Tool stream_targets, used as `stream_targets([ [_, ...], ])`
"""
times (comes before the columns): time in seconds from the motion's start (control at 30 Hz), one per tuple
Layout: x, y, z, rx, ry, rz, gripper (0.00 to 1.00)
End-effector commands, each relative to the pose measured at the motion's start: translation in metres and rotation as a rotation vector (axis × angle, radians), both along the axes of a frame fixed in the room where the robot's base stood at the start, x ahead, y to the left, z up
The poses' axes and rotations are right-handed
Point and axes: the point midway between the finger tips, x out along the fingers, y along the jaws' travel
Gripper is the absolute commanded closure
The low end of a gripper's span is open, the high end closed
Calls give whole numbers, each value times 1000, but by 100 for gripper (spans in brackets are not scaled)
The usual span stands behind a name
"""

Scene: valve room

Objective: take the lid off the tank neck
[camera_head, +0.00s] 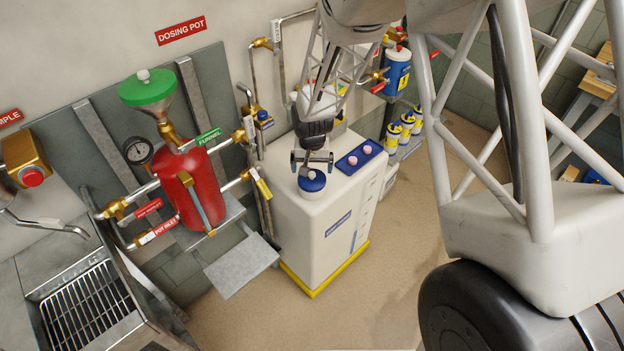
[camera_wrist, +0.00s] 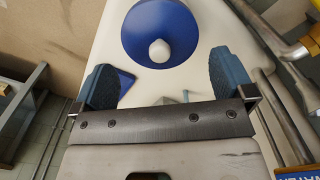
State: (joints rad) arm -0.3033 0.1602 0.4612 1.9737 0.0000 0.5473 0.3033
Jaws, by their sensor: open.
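The round blue lid (camera_head: 312,182) sits on the neck at the near end of the white tank's top (camera_head: 322,208). In the wrist view the lid (camera_wrist: 150,32) has a white knob (camera_wrist: 159,51) in its middle. My gripper (camera_head: 312,166) is open and empty, just above the lid in the head view. In the wrist view its two blue-grey fingers (camera_wrist: 163,74) stand wide apart. The knob shows beyond and between the fingertips, and nothing appears to be gripped. The neck is mostly hidden beneath the lid.
Left stand a red dosing pot (camera_head: 195,190) with a green funnel (camera_head: 148,88) and brass-fitted pipes. A sink grid (camera_head: 90,308) is lower left. Floor right of the tank is clear.

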Motion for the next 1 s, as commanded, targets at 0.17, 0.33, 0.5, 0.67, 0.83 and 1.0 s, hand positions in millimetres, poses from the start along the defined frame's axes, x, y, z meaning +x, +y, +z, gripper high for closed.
stream_targets([
  [0.17,1,0,-19,0,1,0,0],
  [0.33,2,0,-34,0,0,0,0],
  [0.5,2,0,-39,0,0,0,0],
  [0.67,2,0,-39,0,-1,0,0],
  [0.83,2,0,-39,0,-1,0,0],
  [1.0,2,0,-39,0,-1,0,0],
])
